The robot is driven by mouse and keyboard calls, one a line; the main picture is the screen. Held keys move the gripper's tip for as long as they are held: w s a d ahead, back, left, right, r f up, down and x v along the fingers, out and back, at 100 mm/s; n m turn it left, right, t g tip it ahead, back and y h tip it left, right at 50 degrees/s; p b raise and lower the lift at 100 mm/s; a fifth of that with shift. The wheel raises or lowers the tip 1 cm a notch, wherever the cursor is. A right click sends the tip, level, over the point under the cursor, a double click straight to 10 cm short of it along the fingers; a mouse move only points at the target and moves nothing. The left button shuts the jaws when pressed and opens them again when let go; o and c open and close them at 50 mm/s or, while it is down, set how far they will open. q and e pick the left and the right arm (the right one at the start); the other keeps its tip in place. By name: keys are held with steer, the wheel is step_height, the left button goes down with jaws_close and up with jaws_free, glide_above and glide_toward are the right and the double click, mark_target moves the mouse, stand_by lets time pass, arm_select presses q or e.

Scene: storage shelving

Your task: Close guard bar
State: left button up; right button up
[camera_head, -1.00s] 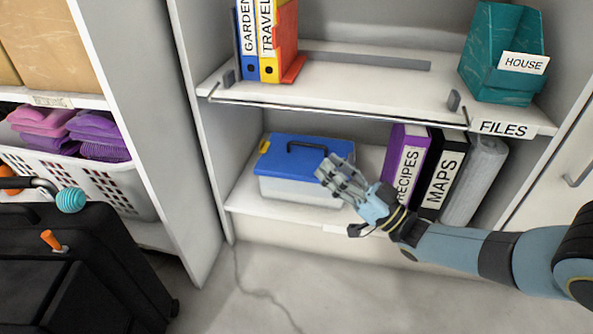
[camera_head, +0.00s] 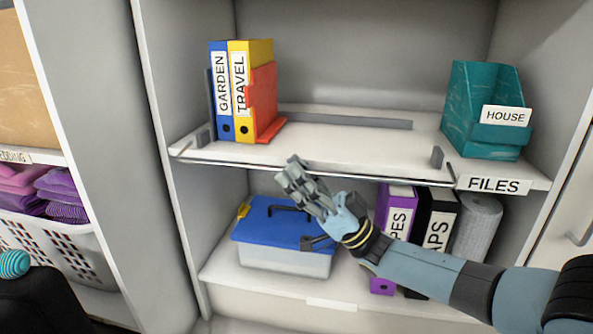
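The guard bar (camera_head: 230,162) is a thin metal rod along the front edge of the upper shelf (camera_head: 350,155). It lies low, at about the height of the shelf's front edge, with short end arms near small grey brackets (camera_head: 437,157). My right gripper (camera_head: 293,175) is in front of the middle of the shelf edge, its fingertips overlapping the bar's line in the picture. I cannot tell whether they touch it. Its fingers look extended and apart, with nothing between them.
On the upper shelf stand blue and yellow binders (camera_head: 240,90), an orange holder (camera_head: 265,100) and a teal file box (camera_head: 485,110). Below are a blue-lidded box (camera_head: 270,225), purple and black binders (camera_head: 437,215) and a grey roll (camera_head: 475,228). A laundry basket (camera_head: 60,245) is at left.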

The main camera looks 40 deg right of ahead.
steer(key=shift+w+a+r, duration=0.15)
steer(key=shift+c, duration=0.2)
jaws_close()
